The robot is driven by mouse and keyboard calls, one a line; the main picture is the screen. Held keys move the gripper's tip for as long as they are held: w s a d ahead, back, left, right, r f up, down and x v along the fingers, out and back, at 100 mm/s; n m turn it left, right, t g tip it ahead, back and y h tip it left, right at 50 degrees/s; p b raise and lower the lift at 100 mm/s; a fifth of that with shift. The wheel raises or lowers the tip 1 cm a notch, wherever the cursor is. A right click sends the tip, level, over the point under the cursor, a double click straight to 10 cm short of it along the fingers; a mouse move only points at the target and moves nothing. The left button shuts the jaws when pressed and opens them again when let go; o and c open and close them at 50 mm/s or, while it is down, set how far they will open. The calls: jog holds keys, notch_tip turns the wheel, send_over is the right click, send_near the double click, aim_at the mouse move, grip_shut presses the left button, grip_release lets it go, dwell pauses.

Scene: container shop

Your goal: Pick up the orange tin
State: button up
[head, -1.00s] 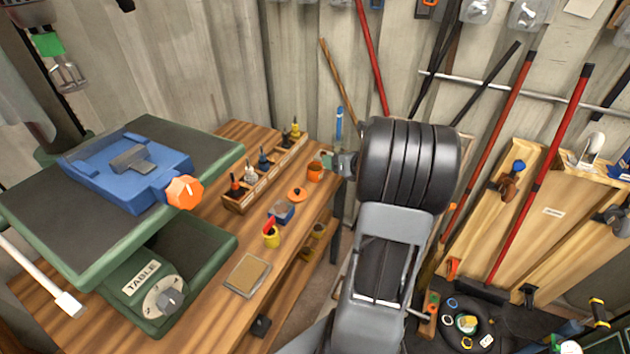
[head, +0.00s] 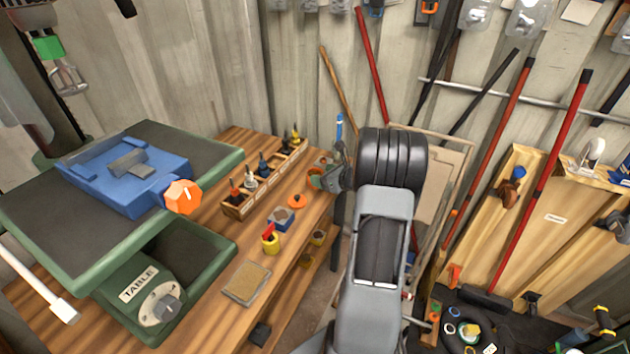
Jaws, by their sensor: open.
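The orange tin (head: 316,170) stands near the far right edge of the wooden bench, mostly hidden behind my gripper. Only a little of its orange side shows. My gripper (head: 317,180) is open and right at the tin, reaching in from the right with its fingers overlapping it in the view. I cannot tell whether the fingers are around the tin or touch it. An orange lid-like disc with a knob (head: 297,201) lies on the bench in front of the tin.
A wooden rack of small bottles (head: 240,206) stands left of the tin. A green machine with a blue vise (head: 130,180) fills the left.

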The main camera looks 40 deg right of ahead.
aim_at(310, 172)
jog(key=shift+x, duration=2.25)
jog(key=shift+d, duration=0.1)
jog(key=c, duration=0.8)
jog(key=shift+r, duration=0.1)
jog(key=shift+c, duration=0.2)
jog(key=shift+r, duration=0.1)
